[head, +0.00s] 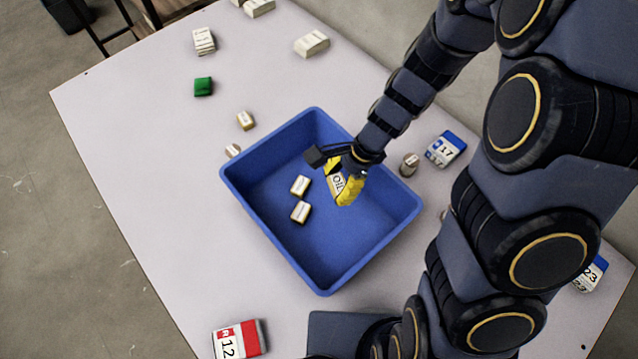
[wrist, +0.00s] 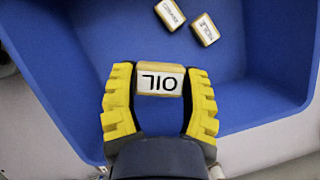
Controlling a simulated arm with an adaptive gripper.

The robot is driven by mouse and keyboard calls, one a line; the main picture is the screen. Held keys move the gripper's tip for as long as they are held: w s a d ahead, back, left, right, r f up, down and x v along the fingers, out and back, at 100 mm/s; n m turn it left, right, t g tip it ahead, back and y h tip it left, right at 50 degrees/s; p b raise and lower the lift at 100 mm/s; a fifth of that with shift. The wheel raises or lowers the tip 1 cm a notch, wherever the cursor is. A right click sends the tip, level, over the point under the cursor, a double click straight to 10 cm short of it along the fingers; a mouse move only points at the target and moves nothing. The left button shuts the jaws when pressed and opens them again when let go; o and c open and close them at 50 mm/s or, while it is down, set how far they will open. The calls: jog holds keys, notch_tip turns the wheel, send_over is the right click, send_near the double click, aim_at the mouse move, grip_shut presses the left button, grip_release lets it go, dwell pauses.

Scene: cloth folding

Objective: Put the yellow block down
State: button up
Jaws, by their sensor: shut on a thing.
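In the head view, my gripper (head: 343,182) points down over the right part of the blue bin (head: 262,225), and the block's label (head: 338,183) shows between the fingers. The block appears held above the bin floor; the exact height is hard to tell.
Two small labelled blocks (head: 300,186) (head: 300,212) lie on the bin floor, left of my gripper. The floor's front part is clear. Around the bin on the white table (head: 130,120) stand a green block (head: 203,87), a red-and-white box (head: 239,339) and a blue-and-white box (head: 446,149).

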notch_tip(320, 180, down, 10)
jog(key=shift+f, duration=0.25)
dwell(0.4)
jog(key=shift+f, duration=0.1)
jog(key=o, duration=0.9)
jog(key=v, duration=1.1)
notch_tip(320, 180, up, 17)
jog(key=n+h, duration=0.3)
jog(key=n, duration=0.7)
send_over(331, 212)
jog(key=s+d, duration=0.7)
jog(key=s, duration=0.3)
jog(key=s+d+r+n+h, duration=0.1)
jog(key=s+d+r+n, duration=0.1)
jog(key=s, duration=0.4)
jog(key=shift+d+r+n, duration=0.3)
jog(key=shift+r+n, duration=0.1)
jog(key=shift+n, duration=0.3)
